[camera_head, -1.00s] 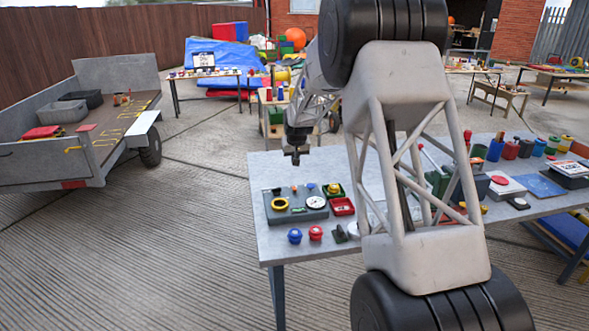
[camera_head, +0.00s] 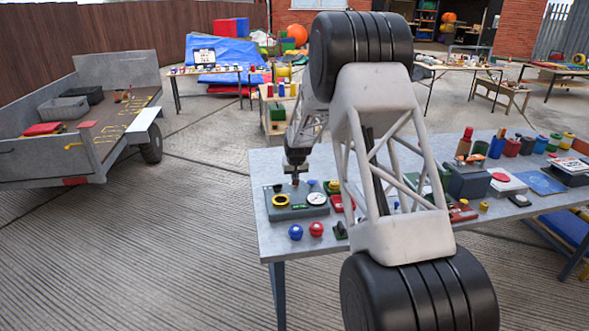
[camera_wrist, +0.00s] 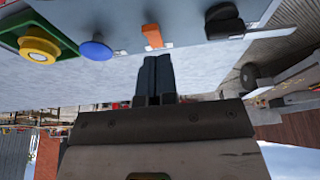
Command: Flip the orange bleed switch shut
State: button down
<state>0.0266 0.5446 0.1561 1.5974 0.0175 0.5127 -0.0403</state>
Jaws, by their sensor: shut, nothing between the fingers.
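The orange bleed switch (camera_wrist: 152,36) stands out from the grey control box, between a blue knob (camera_wrist: 96,49) and a black knob (camera_wrist: 224,20) in the wrist view. My gripper (camera_wrist: 155,60) is shut and empty, its fingertips close to the switch and roughly in line with it. A small gap seems to show between them; I cannot tell whether they touch. In the head view the grey box (camera_head: 300,212) lies on the table's left part, with my gripper (camera_head: 296,180) low over its back edge. The switch is too small to make out there.
A gauge (camera_head: 317,198) and a yellow ring (camera_head: 280,200) are on the box.

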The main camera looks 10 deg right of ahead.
jog(key=shift+s+f, duration=0.25)
jog(key=shift+f, duration=0.25)
jog(key=shift+s+f, duration=0.2)
jog(key=shift+f, duration=0.3)
jog(key=shift+s+f+t, duration=0.35)
jog(key=shift+f+t, duration=0.05)
jog(key=shift+t, duration=0.1)
jog(key=shift+s+f, duration=0.1)
jog(key=shift+f, duration=0.1)
jog(key=shift+w+r, duration=0.15)
jog(key=shift+w, duration=0.05)
dwell(0.4)
jog(key=shift+w+r, duration=0.2)
jog(key=shift+w, duration=0.3)
jog(key=shift+r, duration=0.1)
